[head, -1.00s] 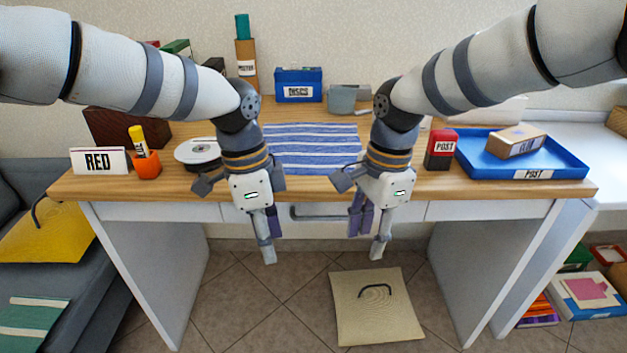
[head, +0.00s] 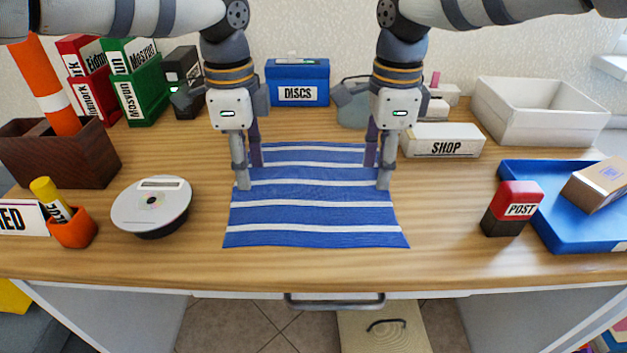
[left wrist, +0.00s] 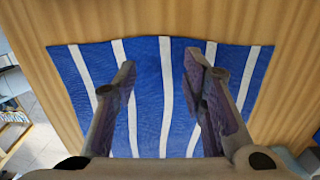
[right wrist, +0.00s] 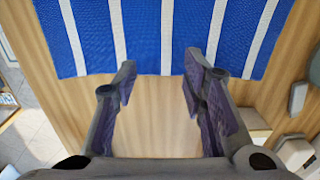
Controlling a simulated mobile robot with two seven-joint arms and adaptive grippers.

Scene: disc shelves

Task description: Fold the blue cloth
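The blue cloth (head: 315,215) with white stripes lies flat and spread out on the wooden desk in the head view. My left gripper (head: 247,174) points down over its left part. In the left wrist view the cloth (left wrist: 147,95) lies beneath the spread fingers (left wrist: 160,62), with nothing between them. My right gripper (head: 377,174) points down at the cloth's right edge. In the right wrist view its fingers (right wrist: 159,62) are apart and empty, with the cloth's edge (right wrist: 142,50) near the fingertips. I cannot tell whether any fingertip touches the cloth.
A white disc device (head: 152,205) and an orange cup (head: 72,228) stand left. The SHOP box (head: 443,139), red POST stamp (head: 509,208) and blue tray (head: 560,232) are right. The DISCS box (head: 297,82) stands behind. Bare wood lies in front of the cloth.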

